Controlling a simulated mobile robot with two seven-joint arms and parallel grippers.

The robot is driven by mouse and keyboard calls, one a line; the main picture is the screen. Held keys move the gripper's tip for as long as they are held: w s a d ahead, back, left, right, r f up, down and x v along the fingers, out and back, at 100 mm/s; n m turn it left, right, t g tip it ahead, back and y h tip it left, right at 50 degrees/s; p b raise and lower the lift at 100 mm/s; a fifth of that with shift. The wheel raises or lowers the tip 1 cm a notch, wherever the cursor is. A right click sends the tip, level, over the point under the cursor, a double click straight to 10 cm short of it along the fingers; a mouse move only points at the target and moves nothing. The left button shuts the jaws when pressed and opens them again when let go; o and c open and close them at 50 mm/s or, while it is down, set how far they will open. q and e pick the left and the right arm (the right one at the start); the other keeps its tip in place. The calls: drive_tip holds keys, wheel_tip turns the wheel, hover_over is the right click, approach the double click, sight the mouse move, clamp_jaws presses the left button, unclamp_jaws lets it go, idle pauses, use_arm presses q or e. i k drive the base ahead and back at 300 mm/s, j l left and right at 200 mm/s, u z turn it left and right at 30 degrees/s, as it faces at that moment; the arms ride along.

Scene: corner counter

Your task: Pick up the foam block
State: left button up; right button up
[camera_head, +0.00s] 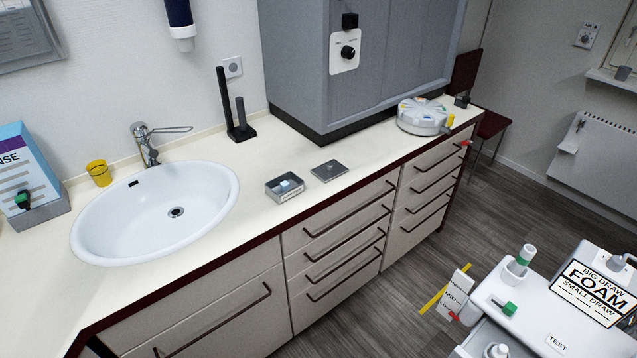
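No thing in view can be told for certain as the foam block. A small pale blue-white piece (287,186) lies in a small open grey box (271,193) on the counter, near its front edge; it is too small to tell whether it is foam. A black-framed sign (593,294) at the lower right reads "BIG DRAW FOAM SMALL DRAW"; it stands on a white cart. Neither of my grippers shows in the head view.
A flat grey square plate (329,170) lies right of the box. The white sink (110,228) and tap (146,145) are left. A black two-post stand (240,132), a grey cabinet (300,55) and a round white device (423,116) stand on the counter. The white cart (530,318) holds several small items.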

sight(284, 186)
drive_tip(key=u, duration=0.4)
drive_tip(key=i+u, duration=0.45)
